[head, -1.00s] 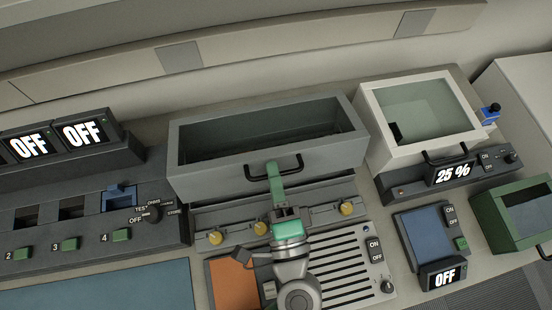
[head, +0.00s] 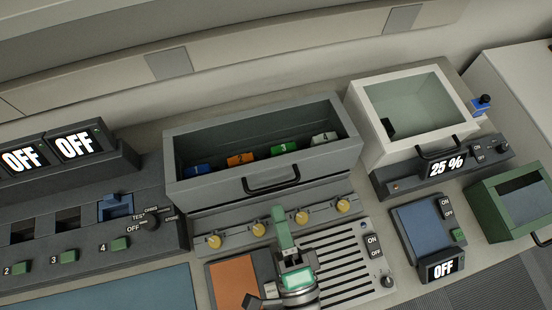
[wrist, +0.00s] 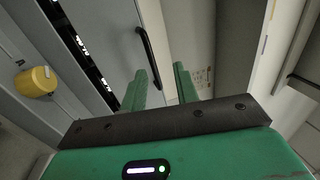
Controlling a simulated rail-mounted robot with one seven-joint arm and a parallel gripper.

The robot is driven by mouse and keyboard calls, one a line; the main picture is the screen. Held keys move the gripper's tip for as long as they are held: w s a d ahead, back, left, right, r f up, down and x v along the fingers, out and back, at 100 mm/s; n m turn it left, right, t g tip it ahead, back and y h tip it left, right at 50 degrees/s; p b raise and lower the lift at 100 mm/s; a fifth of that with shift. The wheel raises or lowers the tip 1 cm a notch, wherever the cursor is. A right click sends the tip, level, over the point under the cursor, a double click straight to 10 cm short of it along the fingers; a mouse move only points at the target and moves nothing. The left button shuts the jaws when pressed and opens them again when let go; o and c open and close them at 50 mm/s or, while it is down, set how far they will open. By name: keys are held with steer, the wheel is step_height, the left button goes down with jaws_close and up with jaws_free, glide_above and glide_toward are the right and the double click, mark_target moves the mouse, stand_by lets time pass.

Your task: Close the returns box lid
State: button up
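No box shows a readable returns label, so I cannot tell which one is meant. The long grey box (head: 352,158) is nearest ahead of my gripper (head: 279,212). Its top shows open, with no lid over its contents, and a black handle (head: 271,182) is on its front. My gripper is empty, a little in front of and apart from this handle. In the wrist view my gripper (wrist: 160,88) has its two green fingers apart, with a black handle (wrist: 153,60) beyond the tips.
Blue, orange, green and grey blocks (head: 240,159) lie in the grey box. Yellow knobs (head: 301,216) line the strip before it. A white box with a handle (head: 363,112) and a green box (head: 485,220) stand to the right. A switch panel (head: 150,235) is on the left.

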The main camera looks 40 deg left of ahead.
steer(key=shift+c, duration=1.1)
steer(key=shift+a+r+n+g+h+p, duration=0.25)
steer(key=shift+n+g+h+p, duration=0.2)
steer(key=shift+p, duration=0.6)
steer(key=c, duration=0.4)
steer(key=n+p, duration=0.1)
steer(key=n+g+h+p, duration=0.1)
steer(key=p, duration=0.1)
steer(key=shift+w+a+f, duration=0.1)
steer(key=shift+a, duration=0.25)
jaws_close()
steer(key=s+a+r+n+g+h+p, duration=0.2)
steer(key=r+n+h+p, duration=0.45)
steer(key=p, duration=0.75)
steer(key=s+a+r+n+g+h+p, duration=0.1)
steer(key=s+r+n+g+h+p, duration=0.15)
steer(key=r+n+p, duration=0.95)
steer(key=m+p, duration=0.3)
glide_above(245, 180)
steer(key=s, duration=0.2)
step_height(245, 180, down, 12)
steer(key=r, duration=0.1)
steer(key=f, duration=0.1)
steer(key=d+f, duration=0.1)
steer(key=f, duration=0.1)
steer(key=shift+d, duration=0.25)
steer(key=shift+d+f, duration=0.15)
steer(key=shift+f, duration=0.5)
